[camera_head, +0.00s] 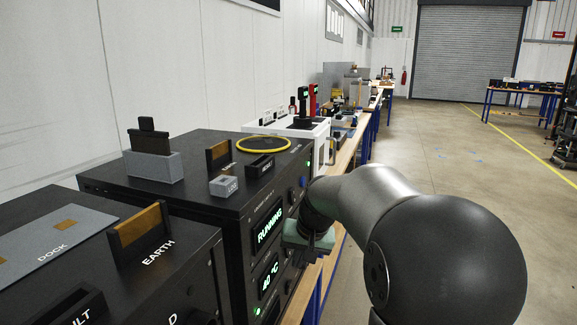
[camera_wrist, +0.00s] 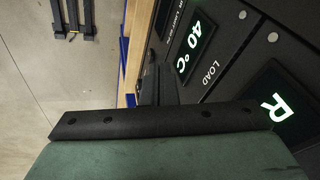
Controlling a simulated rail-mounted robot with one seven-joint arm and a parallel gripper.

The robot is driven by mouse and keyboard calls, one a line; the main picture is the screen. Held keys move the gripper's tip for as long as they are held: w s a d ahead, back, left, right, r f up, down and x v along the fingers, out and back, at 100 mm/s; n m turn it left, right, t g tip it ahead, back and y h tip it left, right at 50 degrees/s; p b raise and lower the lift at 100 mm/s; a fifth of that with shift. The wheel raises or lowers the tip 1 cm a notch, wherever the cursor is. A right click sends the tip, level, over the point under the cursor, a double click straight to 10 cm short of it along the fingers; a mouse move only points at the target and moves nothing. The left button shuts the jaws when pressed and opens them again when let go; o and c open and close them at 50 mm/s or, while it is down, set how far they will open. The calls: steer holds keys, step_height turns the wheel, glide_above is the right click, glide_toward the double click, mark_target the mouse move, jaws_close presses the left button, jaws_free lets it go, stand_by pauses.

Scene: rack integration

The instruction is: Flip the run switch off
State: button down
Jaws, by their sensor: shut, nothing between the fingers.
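A black rack unit (camera_head: 212,225) stands on the bench, with its front panel facing the aisle. Its upper display (camera_head: 270,226) reads RUNNING in green. Its lower display (camera_head: 269,273) reads 40 °C, and this display also shows in the wrist view (camera_wrist: 189,53). I cannot make out the run switch in either view; my gripper and arm cover part of the panel. My gripper (camera_head: 306,242) is in front of the panel, to the right of the displays. In the wrist view its dark fingers (camera_wrist: 157,82) are shut and empty, close to the panel; I cannot tell whether they touch it.
Another black unit (camera_head: 190,270) with EARTH and DOCK labels stands nearer. The aisle floor (camera_head: 445,150) to the right is clear.

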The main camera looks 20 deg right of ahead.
mark_target(293, 196)
steer(key=w+d+r+m+t+p, duration=0.1)
steer(key=w+d+r+p, duration=0.3)
steer(key=d+r, duration=0.2)
steer(key=w+d+r+m+t+p, duration=0.1)
steer(key=w+d+r+t+p, duration=0.1)
steer(key=w+d+r, duration=0.3)
step_height(293, 196, up, 4)
steer(key=shift+d+r+m+p, duration=0.3)
steer(key=shift+d+p, duration=0.25)
steer(key=shift+p, duration=0.35)
steer(key=shift+f, duration=0.15)
steer(key=w+a+f+p, duration=0.4)
steer(key=w+f, duration=0.4)
steer(key=shift+f, duration=0.3)
steer(key=shift+w+d, duration=0.1)
